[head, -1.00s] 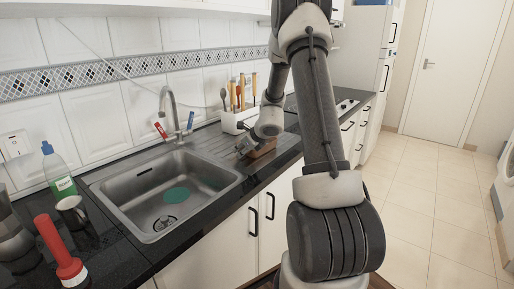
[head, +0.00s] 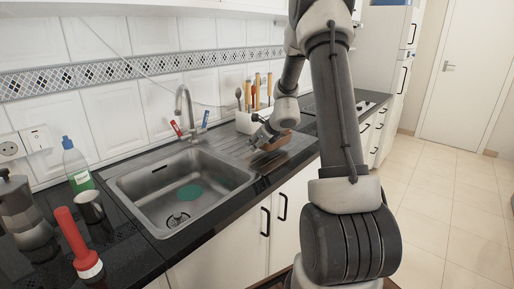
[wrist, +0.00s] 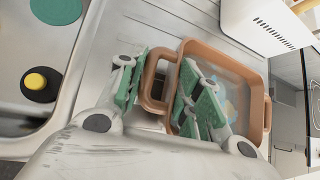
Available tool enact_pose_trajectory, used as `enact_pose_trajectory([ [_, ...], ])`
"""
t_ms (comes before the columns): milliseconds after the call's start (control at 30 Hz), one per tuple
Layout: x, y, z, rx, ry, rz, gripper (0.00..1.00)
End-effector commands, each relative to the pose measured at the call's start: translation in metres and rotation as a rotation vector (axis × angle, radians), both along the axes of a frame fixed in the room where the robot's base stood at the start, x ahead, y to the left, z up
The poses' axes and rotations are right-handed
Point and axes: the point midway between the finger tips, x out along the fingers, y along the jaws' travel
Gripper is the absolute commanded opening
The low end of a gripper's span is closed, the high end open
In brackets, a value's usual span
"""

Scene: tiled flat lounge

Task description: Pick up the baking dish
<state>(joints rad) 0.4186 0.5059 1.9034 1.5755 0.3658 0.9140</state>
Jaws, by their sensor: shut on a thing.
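The brown baking dish (head: 276,143) is over the ribbed drainboard, right of the sink. In the wrist view the dish (wrist: 268,112) shows its open top, a pale inside with a coloured pattern, and loop handles at both ends. My gripper (head: 262,139) is shut on its near-end wall and handle. In the wrist view, one green-padded finger of the gripper (wrist: 160,95) is outside the handle and the other is inside the dish. The dish seems slightly above the drainboard, but the gap is hard to judge.
The steel sink (head: 150,190) lies left of the dish. A white utensil holder (head: 247,122) stands close behind it, and the hob (head: 352,103) is to the right. A bottle (head: 76,165), mug (head: 91,207), moka pot (head: 25,215) and red flashlight (head: 76,240) stand at left.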

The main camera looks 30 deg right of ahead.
Motion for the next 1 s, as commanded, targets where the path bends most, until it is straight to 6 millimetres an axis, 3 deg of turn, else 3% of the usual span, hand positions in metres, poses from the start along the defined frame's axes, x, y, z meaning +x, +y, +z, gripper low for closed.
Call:
enact_pose_trajectory([
  [500,0.001,0.0,0.053,-0.003,-0.004,0.001,0.0],
  [1000,0.001,0.001,0.071,-0.001,-0.003,0.0,0.0],
])
